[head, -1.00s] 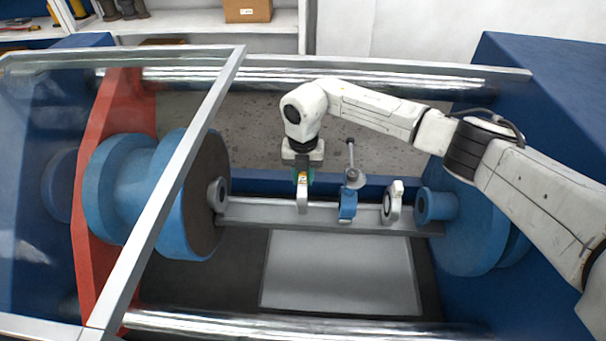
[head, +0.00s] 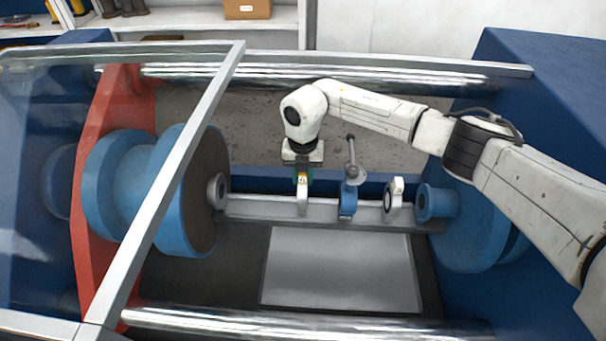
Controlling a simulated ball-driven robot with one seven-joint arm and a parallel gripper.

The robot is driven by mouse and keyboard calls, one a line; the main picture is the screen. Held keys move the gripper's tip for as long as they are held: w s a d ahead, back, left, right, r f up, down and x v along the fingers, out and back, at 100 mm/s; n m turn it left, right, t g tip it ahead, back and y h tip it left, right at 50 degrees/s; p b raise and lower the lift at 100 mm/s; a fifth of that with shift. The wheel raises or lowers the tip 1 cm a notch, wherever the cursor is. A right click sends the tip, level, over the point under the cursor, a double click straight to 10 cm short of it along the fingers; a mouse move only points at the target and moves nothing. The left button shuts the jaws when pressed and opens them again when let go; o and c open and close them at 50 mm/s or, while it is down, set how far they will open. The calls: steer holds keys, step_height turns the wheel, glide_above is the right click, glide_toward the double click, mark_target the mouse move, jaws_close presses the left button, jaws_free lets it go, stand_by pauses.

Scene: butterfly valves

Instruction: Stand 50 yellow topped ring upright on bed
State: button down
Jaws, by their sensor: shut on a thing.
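My gripper (head: 302,176) points straight down over the bed (head: 262,209), a long grey rail across the middle of the head view. It is shut on the yellow topped ring (head: 302,200). The ring is pale grey, upright and seen nearly edge-on. Its top is mostly hidden between the fingers, with a small yellow-orange patch showing. Its lower end is at the bed surface; I cannot tell whether it touches.
To the right on the bed stand a blue valve (head: 347,205) with a grey upright handle, then a white ring with a dark inner face (head: 394,199). Blue round flanges (head: 186,200) close the left end, another (head: 468,230) the right. A clear-paned frame (head: 170,185) slants at the left.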

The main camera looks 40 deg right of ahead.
steer(key=shift+f, duration=1.3)
stand_by(3.1)
steer(key=c, duration=1.4)
jaws_free()
steer(key=shift+o, duration=1.2)
steer(key=o, duration=0.5)
step_height(320, 180, up, 11)
steer(key=shift+f, duration=0.1)
